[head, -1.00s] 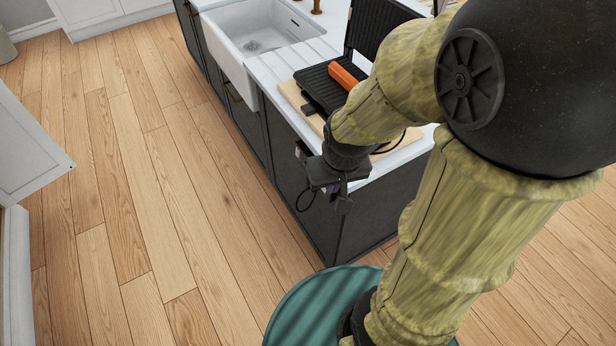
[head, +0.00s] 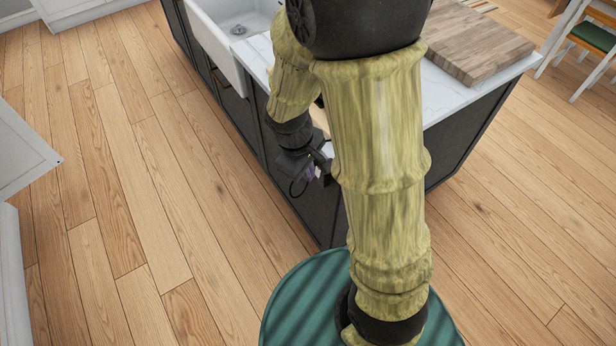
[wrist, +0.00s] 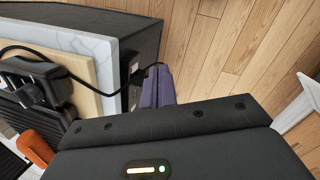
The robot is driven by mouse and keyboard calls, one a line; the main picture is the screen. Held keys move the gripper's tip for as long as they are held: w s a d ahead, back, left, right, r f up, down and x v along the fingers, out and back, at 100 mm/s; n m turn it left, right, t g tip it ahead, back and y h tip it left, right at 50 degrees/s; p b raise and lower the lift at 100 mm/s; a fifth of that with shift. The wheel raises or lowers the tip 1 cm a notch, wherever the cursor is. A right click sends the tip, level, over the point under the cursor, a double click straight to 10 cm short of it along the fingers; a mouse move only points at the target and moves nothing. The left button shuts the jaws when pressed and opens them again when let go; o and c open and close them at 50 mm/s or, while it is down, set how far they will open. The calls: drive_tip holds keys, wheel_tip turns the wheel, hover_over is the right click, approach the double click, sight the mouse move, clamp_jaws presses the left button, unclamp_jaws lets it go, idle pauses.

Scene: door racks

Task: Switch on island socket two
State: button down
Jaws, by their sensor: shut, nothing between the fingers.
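In the wrist view, my gripper (wrist: 160,80) has its purple fingers shut together and empty, reaching down beside the dark island (wrist: 142,32). A small pale socket plate (wrist: 134,67) shows on the island's side, just left of the fingers. A black cable (wrist: 95,82) runs from the countertop across the edge towards the fingertips; its end there is hidden. I cannot tell which socket is number two, nor whether the fingers touch a switch. In the head view, my gripper (head: 314,172) is at the island's side, partly hidden behind my arm, and the sockets are hidden.
A black appliance (wrist: 35,85) with an orange handle (wrist: 36,148) sits on a wooden board (wrist: 75,72) on the white countertop (wrist: 85,42). A thick cutting board (head: 475,45) lies farther right on the island. The wooden floor (head: 130,200) left of the island is clear.

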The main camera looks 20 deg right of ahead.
sight(317, 172)
drive_tip(key=w+a+f+n+t+h+b, duration=0.1)
drive_tip(key=w+a+f+n+t+h, duration=0.1)
drive_tip(key=w+a+f+n+h, duration=0.4)
wheel_tip(317, 172, down, 5)
drive_tip(key=w+a+n, duration=0.1)
drive_tip(key=n, duration=0.6)
drive_tip(key=shift+w+n+b, duration=0.25)
drive_tip(key=shift+n+b, duration=0.05)
drive_tip(key=shift+b, duration=0.05)
drive_tip(key=x, duration=0.4)
drive_tip(key=d+r+x, duration=0.1)
drive_tip(key=x, duration=0.3)
drive_tip(key=p+x, duration=0.1)
drive_tip(key=x, duration=0.3)
drive_tip(key=shift+w+d+r, duration=0.1)
drive_tip(key=shift+w+d, duration=0.35)
drive_tip(key=shift+d, duration=0.25)
